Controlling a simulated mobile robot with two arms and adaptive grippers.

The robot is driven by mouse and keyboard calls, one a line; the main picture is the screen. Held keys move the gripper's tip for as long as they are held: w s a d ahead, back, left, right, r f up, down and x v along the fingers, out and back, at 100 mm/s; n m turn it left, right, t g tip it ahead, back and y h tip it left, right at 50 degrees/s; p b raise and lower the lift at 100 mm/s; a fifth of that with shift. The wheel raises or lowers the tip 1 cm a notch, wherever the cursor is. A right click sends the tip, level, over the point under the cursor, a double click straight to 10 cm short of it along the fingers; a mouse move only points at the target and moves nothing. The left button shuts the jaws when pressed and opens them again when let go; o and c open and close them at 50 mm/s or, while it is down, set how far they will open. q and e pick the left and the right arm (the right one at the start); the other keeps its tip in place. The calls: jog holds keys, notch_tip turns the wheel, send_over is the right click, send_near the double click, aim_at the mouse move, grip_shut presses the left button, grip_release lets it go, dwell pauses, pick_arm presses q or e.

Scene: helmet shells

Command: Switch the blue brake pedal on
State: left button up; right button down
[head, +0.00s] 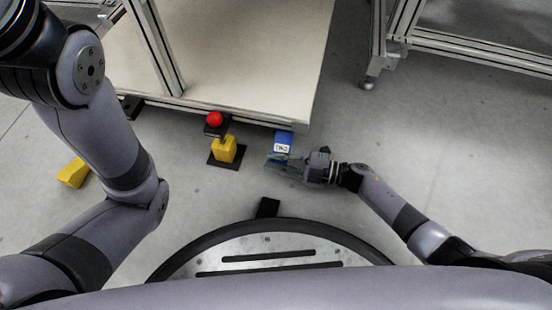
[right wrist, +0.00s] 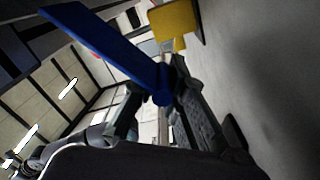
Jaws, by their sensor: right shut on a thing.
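The blue brake pedal (head: 283,141) with a white label is low by the front edge of the pale platform in the head view. In the right wrist view the pedal (right wrist: 100,42) is a long blue plate that narrows to a blue part between my fingers. My right gripper (head: 277,160) is at the pedal's near end, low above the floor. In the right wrist view its fingers (right wrist: 160,97) are shut on this blue part. My left arm crosses the left of the head view, but its gripper is out of view.
A yellow pedal (head: 227,150) on a black base stands left of the blue one, with a red knob (head: 214,119) behind it. Another yellow piece (head: 73,172) is farther left. The pale platform (head: 250,60) is behind. Floor at right is clear.

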jog(key=shift+w+d+f+n, duration=0.35)
jog(key=shift+w+d+n, duration=0.05)
jog(key=shift+n, duration=0.2)
jog(key=shift+w, duration=0.1)
jog(key=c, duration=1.6)
grip_release()
jog(key=v, duration=1.2)
jog(key=shift+a+r, duration=0.1)
